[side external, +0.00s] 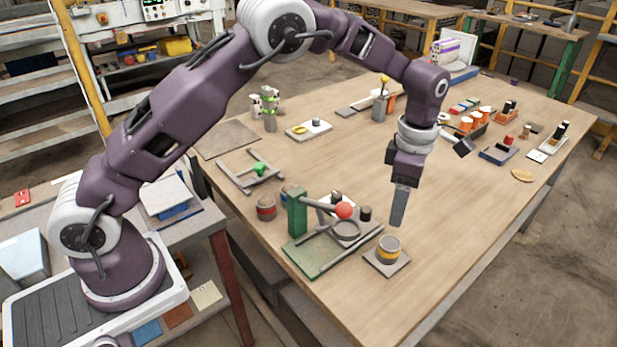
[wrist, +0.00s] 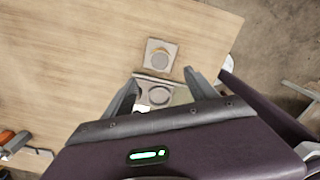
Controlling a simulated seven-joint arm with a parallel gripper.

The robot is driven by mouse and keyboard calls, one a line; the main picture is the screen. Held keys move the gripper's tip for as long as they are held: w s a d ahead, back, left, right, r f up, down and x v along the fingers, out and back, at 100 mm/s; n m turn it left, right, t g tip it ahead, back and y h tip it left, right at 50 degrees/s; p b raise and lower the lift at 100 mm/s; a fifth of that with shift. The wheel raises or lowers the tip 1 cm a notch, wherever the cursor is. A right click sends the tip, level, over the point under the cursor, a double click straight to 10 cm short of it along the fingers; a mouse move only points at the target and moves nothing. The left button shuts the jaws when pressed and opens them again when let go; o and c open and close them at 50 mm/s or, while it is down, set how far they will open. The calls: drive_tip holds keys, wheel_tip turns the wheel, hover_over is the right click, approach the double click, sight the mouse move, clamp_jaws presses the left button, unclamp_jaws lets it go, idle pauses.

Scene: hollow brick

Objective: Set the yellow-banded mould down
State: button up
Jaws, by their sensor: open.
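The yellow-banded mould (side external: 389,248) is a short grey cylinder with a yellow band. It stands upright on a small square grey plate (side external: 374,262) near the table's front edge. The wrist view shows the mould (wrist: 160,58) from above on its plate (wrist: 149,46), beyond my fingertips. My gripper (side external: 398,222) hangs above the table close to the mould, apart from it. In the wrist view my gripper (wrist: 158,84) has its fingers spread with nothing between them.
A green press (side external: 297,212) with a red-knobbed lever (side external: 344,210) and a ring stands left of the mould. A red-banded tin (side external: 266,208) is farther left. Orange-and-white cups (side external: 475,118) and small trays fill the back right. The table right of the mould is clear.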

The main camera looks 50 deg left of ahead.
drive_tip(key=s+a+r+m+t, duration=0.1)
drive_tip(key=s+a+r+m, duration=0.2)
drive_tip(key=s+r+m, duration=0.45)
drive_tip(key=s+a+r+m+t, duration=0.15)
drive_tip(key=s+a+r, duration=0.3)
drive_tip(key=r, duration=0.55)
drive_tip(key=s+a+m+t, duration=0.3)
drive_tip(key=s+m, duration=1.1)
drive_tip(key=s, duration=0.7)
drive_tip(key=shift+a+f, duration=0.25)
drive_tip(key=shift+w, duration=0.1)
